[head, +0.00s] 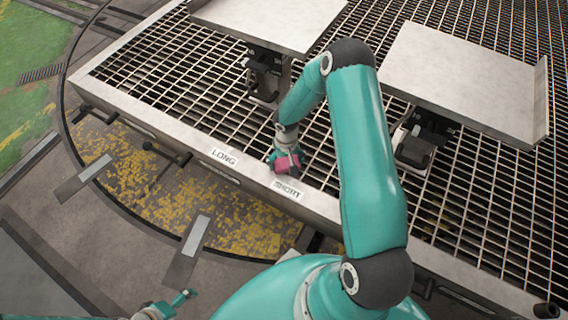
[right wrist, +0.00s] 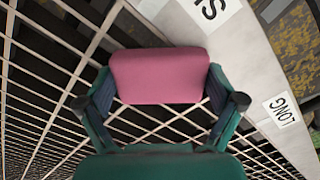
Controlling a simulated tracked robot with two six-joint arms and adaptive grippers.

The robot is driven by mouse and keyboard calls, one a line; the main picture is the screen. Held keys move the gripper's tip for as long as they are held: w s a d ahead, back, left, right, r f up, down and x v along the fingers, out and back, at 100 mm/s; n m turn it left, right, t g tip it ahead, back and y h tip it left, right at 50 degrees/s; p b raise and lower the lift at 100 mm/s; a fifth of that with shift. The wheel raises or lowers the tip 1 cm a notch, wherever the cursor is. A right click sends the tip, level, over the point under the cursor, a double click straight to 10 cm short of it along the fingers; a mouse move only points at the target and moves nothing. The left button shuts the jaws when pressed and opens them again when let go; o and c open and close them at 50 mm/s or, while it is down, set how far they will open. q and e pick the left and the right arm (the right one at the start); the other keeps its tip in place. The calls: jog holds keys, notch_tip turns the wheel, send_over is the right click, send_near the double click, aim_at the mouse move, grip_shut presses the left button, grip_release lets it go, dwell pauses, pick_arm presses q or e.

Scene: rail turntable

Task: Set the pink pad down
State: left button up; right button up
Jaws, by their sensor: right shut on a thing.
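The pink pad (head: 289,163) is held in my right gripper (head: 284,160), over the near edge of the grated deck beside the SHORT label (head: 288,190). The right wrist view shows the pad (right wrist: 160,76) spanning the space between the two fingers of the right gripper (right wrist: 160,100), with open grating behind it. I cannot tell whether the pad touches the deck. My left gripper (head: 184,297) is low at the bottom left of the head view, small and away from the deck; its opening is unclear.
A LONG label (head: 223,157) is on the deck's pale border, left of SHORT; it also shows in the right wrist view (right wrist: 281,108). Two grey plates, one at the top (head: 270,20) and one at right (head: 460,80), stand above the grating on dark mounts. Bare grating lies between them.

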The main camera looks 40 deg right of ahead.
aim_at(286, 162)
jog(key=o, duration=0.9)
jog(key=shift+f, duration=0.1)
jog(key=shift+r, duration=0.3)
notch_tip(286, 162, up, 12)
jog(key=f+p, duration=0.1)
jog(key=p, duration=0.2)
jog(key=s+a+f+n+y, duration=0.2)
jog(key=s+a, duration=0.4)
jog(key=a, duration=0.7)
jog(key=s+a+f+n+y, duration=0.1)
jog(key=s+a+f, duration=0.3)
jog(key=a, duration=0.9)
jog(key=s+y, duration=0.1)
jog(key=s, duration=0.2)
jog(key=shift+s+f+n+t, duration=0.2)
jog(key=shift+f+n+t, duration=0.1)
jog(key=shift+f+n, duration=0.1)
jog(key=shift+r, duration=0.1)
